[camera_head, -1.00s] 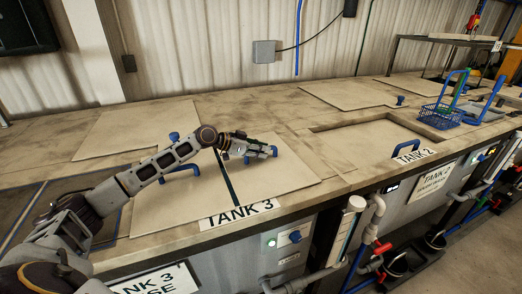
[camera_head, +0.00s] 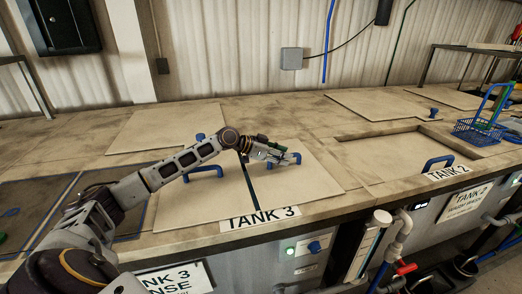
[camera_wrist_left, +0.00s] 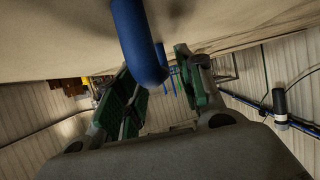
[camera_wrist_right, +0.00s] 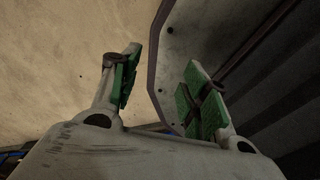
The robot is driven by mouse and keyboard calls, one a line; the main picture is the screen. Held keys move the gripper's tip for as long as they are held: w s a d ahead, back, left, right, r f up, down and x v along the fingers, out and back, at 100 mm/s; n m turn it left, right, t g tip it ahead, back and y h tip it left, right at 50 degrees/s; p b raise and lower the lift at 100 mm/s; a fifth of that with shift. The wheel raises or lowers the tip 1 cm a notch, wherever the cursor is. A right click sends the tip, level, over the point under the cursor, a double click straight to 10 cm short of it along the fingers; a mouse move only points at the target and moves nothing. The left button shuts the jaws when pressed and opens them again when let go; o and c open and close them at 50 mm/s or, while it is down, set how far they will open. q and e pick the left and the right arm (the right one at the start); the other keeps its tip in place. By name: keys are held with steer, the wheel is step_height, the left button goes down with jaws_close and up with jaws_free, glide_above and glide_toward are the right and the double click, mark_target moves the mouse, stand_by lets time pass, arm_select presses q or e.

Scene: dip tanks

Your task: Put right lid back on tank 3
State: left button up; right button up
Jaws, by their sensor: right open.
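Tank 3 carries two pale lids. The right lid (camera_head: 300,188) lies flat over the right part, with a narrow dark gap (camera_head: 250,188) between it and the left lid (camera_head: 205,208). My left gripper (camera_head: 284,153) is low over the right lid at its blue handle (camera_head: 296,159). In the left wrist view its fingers (camera_wrist_left: 165,88) are apart, and the blue handle (camera_wrist_left: 142,40) shows between them in the picture, with no clear contact. The left lid has its own blue handle (camera_head: 203,171), partly behind my arm. My right gripper (camera_wrist_right: 160,88) is open and empty, outside the head view.
Tank 2's recessed pale lid (camera_head: 395,158) with a blue handle (camera_head: 437,163) is to the right. A blue basket (camera_head: 478,133) stands beyond it. Another pale lid (camera_head: 150,130) lies behind tank 3. Pipes and a red valve (camera_head: 405,268) stick out at the front.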

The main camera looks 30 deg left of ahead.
arm_select(q)
steer(key=shift+b+v, duration=0.65)
steer(key=shift+v, duration=2.05)
steer(key=shift+b+v, duration=0.45)
steer(key=shift+v, duration=0.85)
steer(key=shift+b+v, duration=0.5)
steer(key=shift+v, duration=0.6)
steer(key=shift+s+a, duration=0.1)
arm_select(e)
steer(key=d+f, duration=0.2)
steer(key=f, duration=0.1)
steer(key=shift+w+f, duration=0.15)
steer(key=shift+w, duration=0.25)
steer(key=shift+d, duration=0.2)
arm_select(q)
steer(key=shift+s, duration=0.1)
arm_select(e)
steer(key=shift+d, duration=0.1)
